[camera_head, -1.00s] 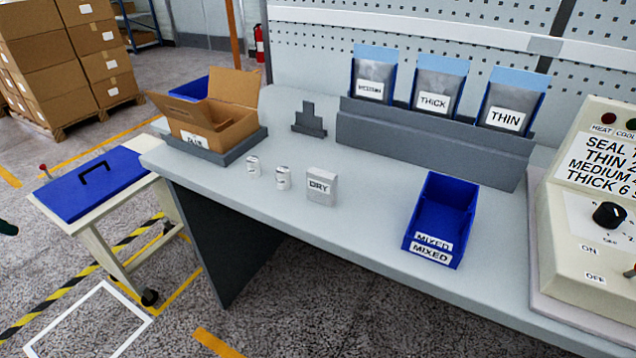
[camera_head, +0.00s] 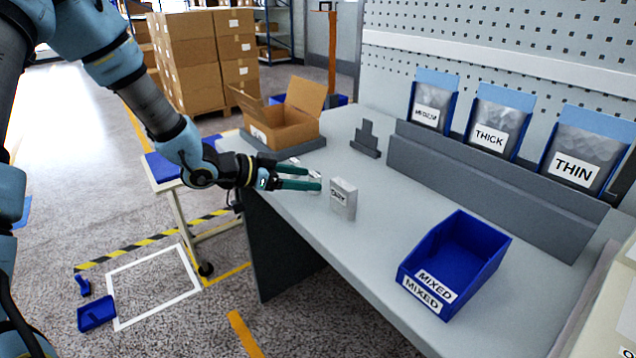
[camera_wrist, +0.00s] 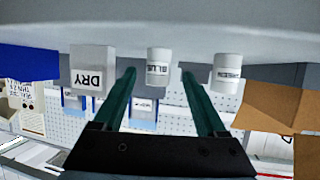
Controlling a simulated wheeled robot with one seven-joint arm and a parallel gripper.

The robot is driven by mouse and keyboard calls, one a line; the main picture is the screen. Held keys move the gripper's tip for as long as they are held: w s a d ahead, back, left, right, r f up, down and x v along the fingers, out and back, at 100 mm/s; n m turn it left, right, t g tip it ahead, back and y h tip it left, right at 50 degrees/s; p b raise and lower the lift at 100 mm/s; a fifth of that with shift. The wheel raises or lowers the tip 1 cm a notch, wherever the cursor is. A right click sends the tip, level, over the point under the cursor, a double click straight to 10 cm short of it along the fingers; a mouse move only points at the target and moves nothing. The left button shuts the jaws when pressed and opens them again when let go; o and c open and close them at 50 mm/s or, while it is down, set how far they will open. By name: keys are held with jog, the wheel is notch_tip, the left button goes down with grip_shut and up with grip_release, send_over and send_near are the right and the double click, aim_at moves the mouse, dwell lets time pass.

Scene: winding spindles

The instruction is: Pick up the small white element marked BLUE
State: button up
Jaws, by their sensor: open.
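The small white cylinder marked BLUE (camera_wrist: 158,68) stands on the bench, shown upside down in the wrist view. It lies in line with the gap between my fingers, seemingly at or just beyond the tips. In the head view it is partly hidden by my fingers. My gripper (camera_head: 313,179) is open, with two green fingers reaching low over the bench from the left. A similar white cylinder (camera_wrist: 226,73), its label seemingly GREEN, stands outside the fingers on one side. The white DRY box (camera_head: 343,198) stands close on the other side; it also shows in the wrist view (camera_wrist: 92,72).
A blue MIXED bin (camera_head: 455,262) stands at the bench front. An open cardboard box (camera_head: 285,125) and a grey stepped block (camera_head: 366,140) are behind. A grey rack (camera_head: 490,180) holds labelled pouches. The bench between DRY box and bin is clear.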

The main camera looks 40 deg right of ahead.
aim_at(325, 188)
jog(key=shift+p+x, duration=0.9)
jog(key=shift+x, duration=2.05)
jog(key=shift+s+r, duration=0.15)
jog(key=shift+c, duration=0.3)
grip_shut()
